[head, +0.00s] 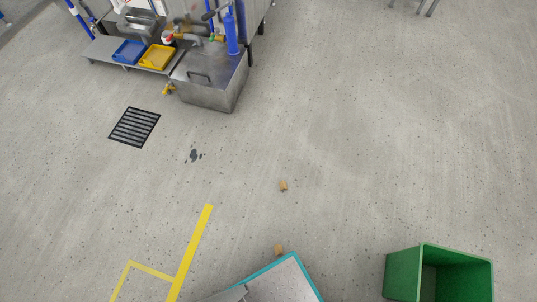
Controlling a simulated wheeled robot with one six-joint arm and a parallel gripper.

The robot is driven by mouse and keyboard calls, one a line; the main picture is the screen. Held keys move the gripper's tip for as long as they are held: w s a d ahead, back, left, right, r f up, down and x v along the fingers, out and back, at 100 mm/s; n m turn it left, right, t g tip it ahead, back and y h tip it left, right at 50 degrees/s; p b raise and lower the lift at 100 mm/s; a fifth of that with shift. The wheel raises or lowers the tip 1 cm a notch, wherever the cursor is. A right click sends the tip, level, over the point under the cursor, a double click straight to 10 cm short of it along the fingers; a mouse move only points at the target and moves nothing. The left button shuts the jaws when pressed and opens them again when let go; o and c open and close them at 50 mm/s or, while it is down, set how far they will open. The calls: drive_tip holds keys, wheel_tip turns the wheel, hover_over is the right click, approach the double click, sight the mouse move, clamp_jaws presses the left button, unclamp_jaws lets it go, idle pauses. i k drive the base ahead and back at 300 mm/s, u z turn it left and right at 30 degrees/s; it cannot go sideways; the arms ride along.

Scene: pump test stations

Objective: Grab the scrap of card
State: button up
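A small brown piece that looks like a scrap of card (283,186) lies on the speckled grey floor near the middle of the head view. A second small brown piece (279,249) lies on the floor nearer to me, below the first. Both are too small in the view to make out their shape in detail. My gripper is not in view.
A green open-topped bin (404,274) stands at the lower right. A steel tank (212,91) and a shelf with a blue tray (130,52) and a yellow tray (157,57) stand at the upper left. A floor drain (134,127) and yellow floor lines (193,250) lie left. Floor at right is clear.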

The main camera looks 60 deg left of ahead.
sight(277, 249)
drive_tip(key=k, duration=0.2)
drive_tip(key=z, duration=1.8)
drive_tip(key=i, duration=0.45)
drive_tip(key=u, duration=3.75)
